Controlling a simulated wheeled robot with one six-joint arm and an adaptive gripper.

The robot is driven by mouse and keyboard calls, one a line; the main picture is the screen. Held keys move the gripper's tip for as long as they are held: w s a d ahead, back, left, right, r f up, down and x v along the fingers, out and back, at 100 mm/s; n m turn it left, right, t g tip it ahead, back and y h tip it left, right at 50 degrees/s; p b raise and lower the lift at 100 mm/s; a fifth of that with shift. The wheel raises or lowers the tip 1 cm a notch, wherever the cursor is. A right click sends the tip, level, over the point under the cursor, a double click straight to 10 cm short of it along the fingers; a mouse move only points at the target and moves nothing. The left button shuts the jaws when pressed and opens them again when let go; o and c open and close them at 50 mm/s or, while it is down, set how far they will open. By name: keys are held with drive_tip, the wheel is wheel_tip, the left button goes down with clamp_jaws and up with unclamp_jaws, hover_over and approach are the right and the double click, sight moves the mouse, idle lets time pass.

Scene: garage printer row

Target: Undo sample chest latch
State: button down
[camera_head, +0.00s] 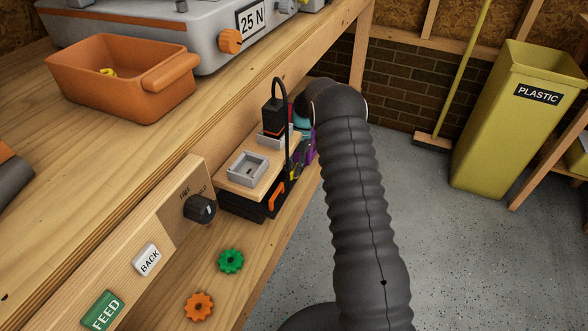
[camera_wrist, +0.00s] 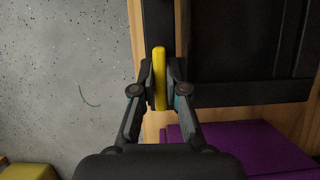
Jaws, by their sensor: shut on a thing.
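A yellow upright bar (camera_wrist: 159,70), which looks like a latch lever, stands between the fingers of my gripper (camera_wrist: 160,92) in the wrist view. The gripper is shut on it. A dark chest-like box (camera_wrist: 245,60) lies just right of the bar. In the head view a black box (camera_head: 240,206) with a wooden top sits on the lower shelf, with an orange clip (camera_head: 274,201) on its front. A bit of yellow (camera_head: 293,173) shows near its far end. My gripper is hidden behind my arm in the head view.
A purple thing (camera_wrist: 240,145) lies close below the bar in the wrist view. In the head view a black knob (camera_head: 200,208), a green gear (camera_head: 230,261) and an orange gear (camera_head: 199,306) are nearby. Open grey floor (camera_head: 450,260) lies to the right.

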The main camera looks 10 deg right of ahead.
drive_tip(key=shift+w, duration=0.1)
idle(0.3)
drive_tip(key=c, duration=1.2)
unclamp_jaws()
